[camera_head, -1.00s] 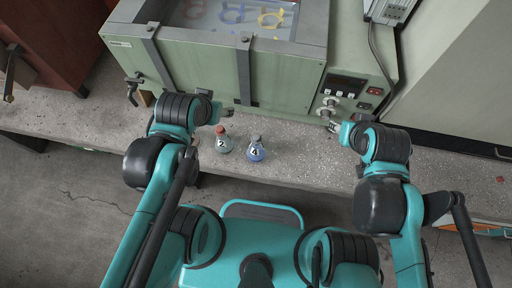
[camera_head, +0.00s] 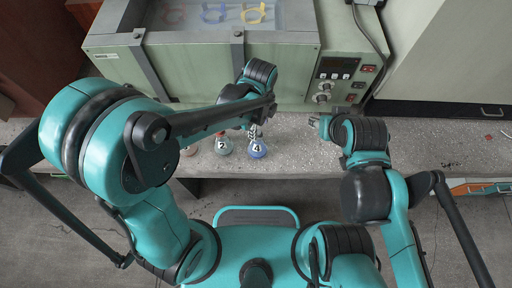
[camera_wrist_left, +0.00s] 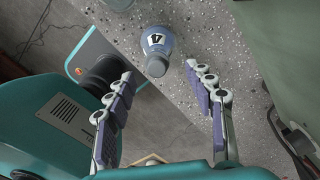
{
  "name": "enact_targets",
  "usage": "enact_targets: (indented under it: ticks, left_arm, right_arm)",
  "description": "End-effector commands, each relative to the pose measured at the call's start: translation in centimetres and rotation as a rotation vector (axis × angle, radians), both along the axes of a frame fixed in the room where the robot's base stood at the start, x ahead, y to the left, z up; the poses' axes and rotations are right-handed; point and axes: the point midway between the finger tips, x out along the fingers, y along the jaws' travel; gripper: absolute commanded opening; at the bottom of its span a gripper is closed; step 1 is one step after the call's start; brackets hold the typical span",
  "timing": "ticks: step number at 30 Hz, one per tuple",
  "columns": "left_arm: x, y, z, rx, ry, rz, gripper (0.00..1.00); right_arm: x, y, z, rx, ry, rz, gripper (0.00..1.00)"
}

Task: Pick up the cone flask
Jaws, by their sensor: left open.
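A blue cone flask marked 4 (camera_head: 257,151) stands on the concrete bench, and a clear greenish cone flask marked 2 (camera_head: 222,147) with a red stopper stands to its left. My left gripper (camera_head: 253,130) is at flask 4, partly covered by my arm in the head view. In the left wrist view the gripper (camera_wrist_left: 159,72) is open, its fingertips either side of the grey stopper of flask 4 (camera_wrist_left: 157,42); contact is not seen.
A green oven-like machine (camera_head: 200,75) with knobs and a display stands behind the flasks. A brownish thing (camera_head: 188,149) left of flask 2 is mostly hidden by my left arm.

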Motion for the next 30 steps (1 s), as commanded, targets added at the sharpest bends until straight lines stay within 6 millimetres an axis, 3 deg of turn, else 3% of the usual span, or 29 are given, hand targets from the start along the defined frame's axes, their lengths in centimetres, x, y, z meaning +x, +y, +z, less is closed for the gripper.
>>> enact_targets:
  ticks: [13, 21, 22, 28, 30]
  left_arm:
    - [-0.3, 0.3, -5.9, -0.001, -0.002, 0.005, 0.54]
    - [-0.3, 0.3, -6.4, -0.001, -0.002, 0.005, 0.54]
    - [-0.3, 0.3, -6.4, -0.001, -0.002, 0.005, 0.51]
    - [-0.3, 0.3, -6.4, -0.001, -0.002, 0.006, 0.0]
    - [-0.3, 0.3, -6.4, -0.001, -0.002, 0.006, 0.0]
  right_arm:
    - [0.0, 0.0, -3.3, 0.0, 0.0, 0.0, 0.4]
    - [0.0, 0.0, -3.3, 0.0, 0.0, 0.0, 0.4]
    - [0.0, 0.0, -3.3, 0.0, 0.0, 0.0, 0.4]
    - [0.0, 0.0, -3.3, 0.0, 0.0, 0.0, 0.4]
    - [0.0, 0.0, -3.3, 0.0, 0.0, 0.0, 0.4]
